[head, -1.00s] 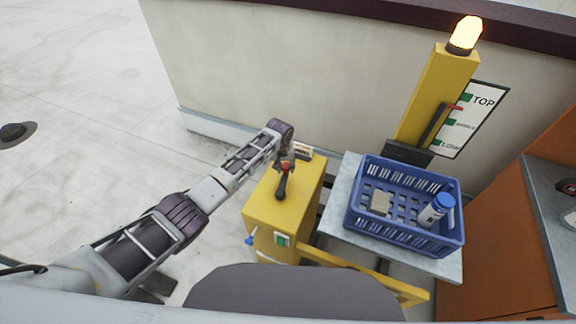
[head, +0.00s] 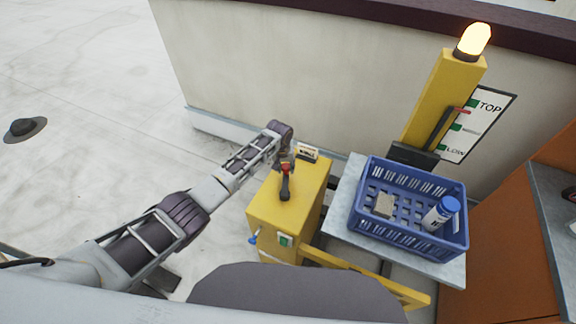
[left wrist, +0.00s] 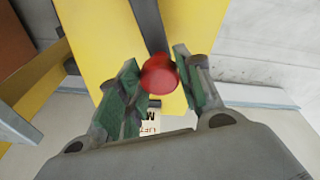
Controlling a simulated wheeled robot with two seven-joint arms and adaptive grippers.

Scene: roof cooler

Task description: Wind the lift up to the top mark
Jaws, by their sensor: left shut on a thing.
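The yellow winch box (head: 272,218) stands left of the lift, with a dark crank (head: 285,191) on its top. The crank's red knob (left wrist: 160,75) is between the green pads of my left gripper (left wrist: 158,82) in the left wrist view. My left gripper (head: 286,167) is shut on this knob in the head view. The lift's grey platform (head: 345,210) carries a blue crate (head: 400,236). On the yellow mast (head: 437,95), the red pointer (head: 461,110) is just below the TOP mark (head: 473,103) on the white scale board (head: 488,110). My right gripper is out of view.
A lit lamp (head: 473,42) tops the mast. A pale wall (head: 300,75) stands behind. An orange cabinet (head: 505,255) is at right. The floor at left is mostly clear.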

